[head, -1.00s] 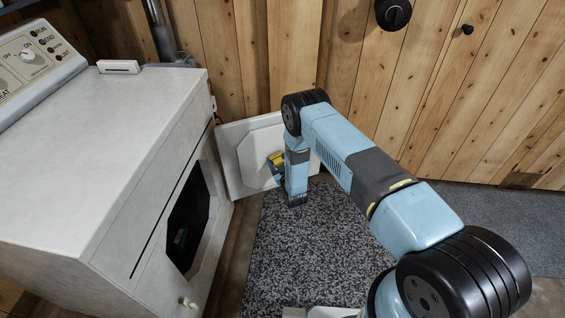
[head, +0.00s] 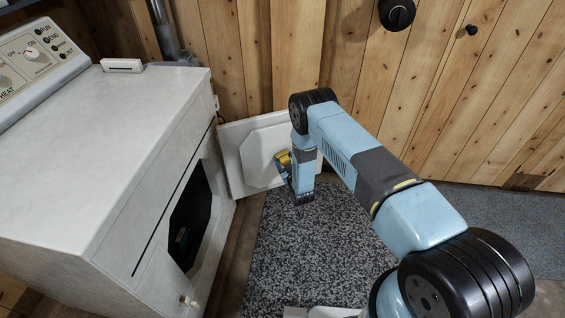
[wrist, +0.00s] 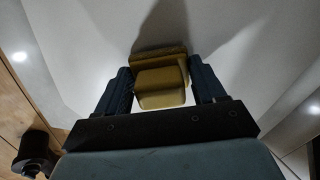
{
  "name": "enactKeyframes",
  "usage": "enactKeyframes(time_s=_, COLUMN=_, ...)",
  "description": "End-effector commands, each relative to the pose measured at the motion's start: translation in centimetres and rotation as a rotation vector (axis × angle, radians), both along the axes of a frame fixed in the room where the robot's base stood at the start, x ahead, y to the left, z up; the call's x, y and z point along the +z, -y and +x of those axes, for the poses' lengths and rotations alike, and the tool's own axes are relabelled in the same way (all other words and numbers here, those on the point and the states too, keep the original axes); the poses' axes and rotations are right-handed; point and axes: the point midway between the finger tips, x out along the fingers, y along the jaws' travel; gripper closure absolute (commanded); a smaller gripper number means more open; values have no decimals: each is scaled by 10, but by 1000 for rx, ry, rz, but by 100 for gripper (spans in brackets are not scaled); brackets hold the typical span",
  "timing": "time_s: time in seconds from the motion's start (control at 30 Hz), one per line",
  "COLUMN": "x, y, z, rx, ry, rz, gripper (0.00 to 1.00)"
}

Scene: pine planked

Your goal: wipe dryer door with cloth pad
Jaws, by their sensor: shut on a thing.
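The dryer door (head: 235,155) is a white panel with a raised octagonal middle, swung open beside the dryer (head: 130,150). My gripper (wrist: 161,78) is shut on a yellow-tan cloth pad (wrist: 162,88), with a dark finger on each side. In the head view the pad (head: 283,158) shows as a small yellow patch in front of the door's middle, partly hidden by my wrist. In the wrist view the pad's far edge appears to meet the white door surface (wrist: 85,45), where shadows fall. Firm contact cannot be told.
The dryer's dark opening (head: 190,218) faces my arm. A speckled grey mat (head: 300,255) lies on the floor below. A pine plank wall (head: 440,95) with a black round fitting (head: 395,12) stands behind the door.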

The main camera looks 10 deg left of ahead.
Motion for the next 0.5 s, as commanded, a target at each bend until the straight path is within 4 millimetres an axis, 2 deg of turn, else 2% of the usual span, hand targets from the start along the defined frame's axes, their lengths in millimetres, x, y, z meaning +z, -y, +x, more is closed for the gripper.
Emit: enactKeyframes(time_s=0.5, x=0, y=27, z=15, rx=-1, ry=0, rz=0, gripper=55)
